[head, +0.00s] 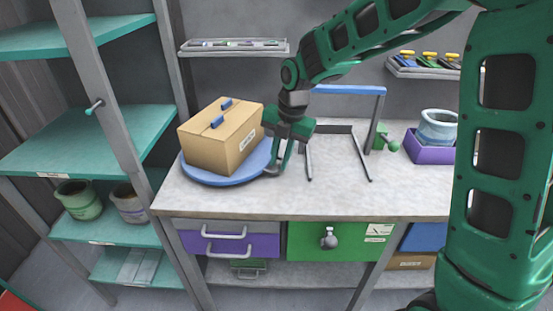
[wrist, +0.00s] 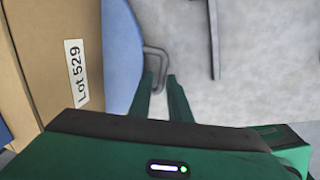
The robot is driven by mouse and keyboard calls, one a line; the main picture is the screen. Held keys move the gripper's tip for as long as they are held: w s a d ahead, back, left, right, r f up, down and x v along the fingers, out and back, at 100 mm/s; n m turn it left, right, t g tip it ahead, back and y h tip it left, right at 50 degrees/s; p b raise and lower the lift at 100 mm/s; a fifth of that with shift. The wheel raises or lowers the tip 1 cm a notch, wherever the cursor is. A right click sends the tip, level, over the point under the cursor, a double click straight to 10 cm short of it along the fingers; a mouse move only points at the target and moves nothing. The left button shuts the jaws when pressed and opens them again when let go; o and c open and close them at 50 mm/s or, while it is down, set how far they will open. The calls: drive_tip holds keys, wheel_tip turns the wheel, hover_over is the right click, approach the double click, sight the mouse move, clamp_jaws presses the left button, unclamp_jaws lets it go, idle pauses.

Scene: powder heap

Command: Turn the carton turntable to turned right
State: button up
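A cardboard carton (head: 212,148) with blue clips on top sits on the round blue turntable (head: 228,181) at the left of the workbench. My gripper (head: 277,170) is at the turntable's right edge, pointing down beside the carton. In the wrist view, the carton (wrist: 55,45) shows its "Lot 529" label at left, next to the turntable's blue rim (wrist: 122,55). A grey bent handle (wrist: 158,56) extends from the rim between my fingers (wrist: 161,88). The fingers are close together around it and appear shut on it; their exact contact is partly hidden.
The workbench (head: 330,202) has a blue-topped frame (head: 349,90) behind my gripper and a purple bin (head: 428,150) with a pot at right. Teal shelves (head: 80,143) stand at left. A wall shelf (head: 235,49) hangs behind. The bench front is clear.

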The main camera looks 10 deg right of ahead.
wheel_tip(320, 180, up, 10)
drive_tip(key=d, duration=0.1)
drive_tip(key=shift+s+d+r, duration=0.2)
drive_tip(key=shift+s+d, duration=0.1)
drive_tip(key=shift+s, duration=0.1)
